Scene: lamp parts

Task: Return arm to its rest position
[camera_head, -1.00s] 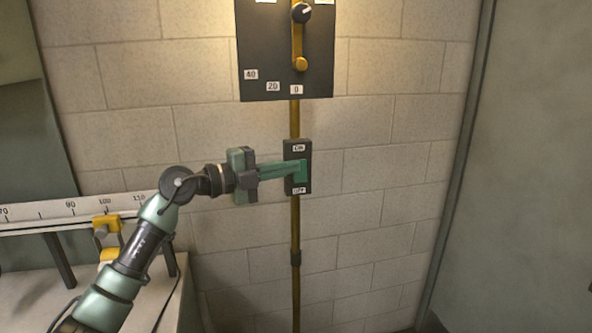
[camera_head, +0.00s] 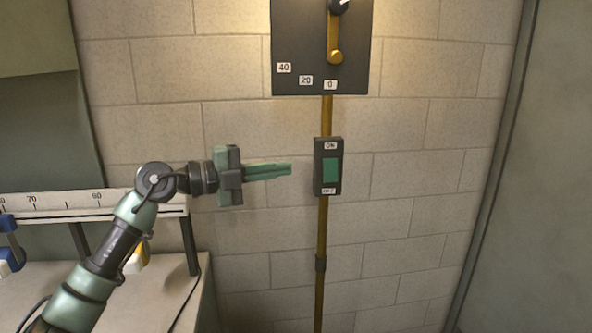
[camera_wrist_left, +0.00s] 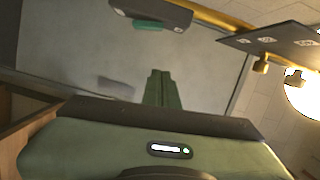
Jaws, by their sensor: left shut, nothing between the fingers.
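My left gripper (camera_head: 288,169) is in the middle of the head view, its green fingers together and empty, pointing right. Its tip is a short gap to the left of the switch (camera_head: 328,167), a dark box with a green rocker between ON and OFF labels, fixed on the wall. In the left wrist view my left gripper's fingers (camera_wrist_left: 162,90) are side by side with nothing between them. The switch box (camera_wrist_left: 150,12) shows at the top of that view. My right gripper is not in view.
A dark panel (camera_head: 290,30) with a dial and a brass lever (camera_head: 334,45) hangs above the switch on a brass pipe (camera_head: 323,235). A bench (camera_head: 165,290) with a numbered rail (camera_head: 150,199) stands at left. The wall right of the pipe is clear.

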